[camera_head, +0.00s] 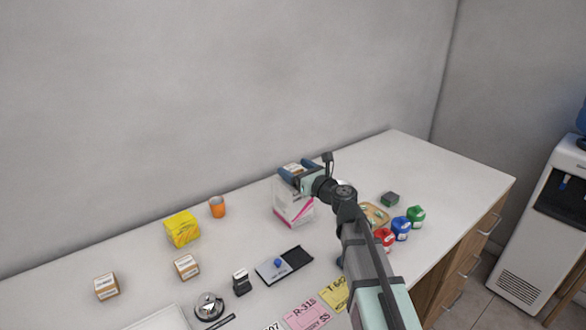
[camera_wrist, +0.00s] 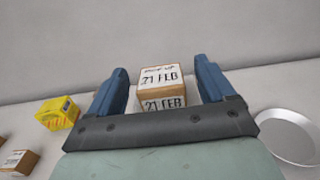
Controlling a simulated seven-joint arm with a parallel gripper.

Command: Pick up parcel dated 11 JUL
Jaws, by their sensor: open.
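A small cardboard parcel (camera_wrist: 162,88) with a white label reading "21 FEB" sits between the fingers of my gripper (camera_wrist: 158,72) in the wrist view. The jaws are open, with gaps on both sides of it. In the head view my gripper (camera_head: 298,178) is over a white and pink box (camera_head: 293,210), with the parcel's top (camera_head: 292,168) just showing. Whether the parcel rests on that box, I cannot tell. Two more cardboard parcels, one at far left (camera_head: 107,286) and one nearer (camera_head: 187,267), stand on the counter; their dates are unreadable. I see no "11 JUL" label.
A yellow box (camera_head: 182,229) and orange cup (camera_head: 217,207) stand at the back. A bell (camera_head: 209,306), stamp (camera_head: 241,282) and ink pad (camera_head: 284,265) are in front. Red (camera_head: 384,238), blue (camera_head: 401,228) and green (camera_head: 416,217) items are at right.

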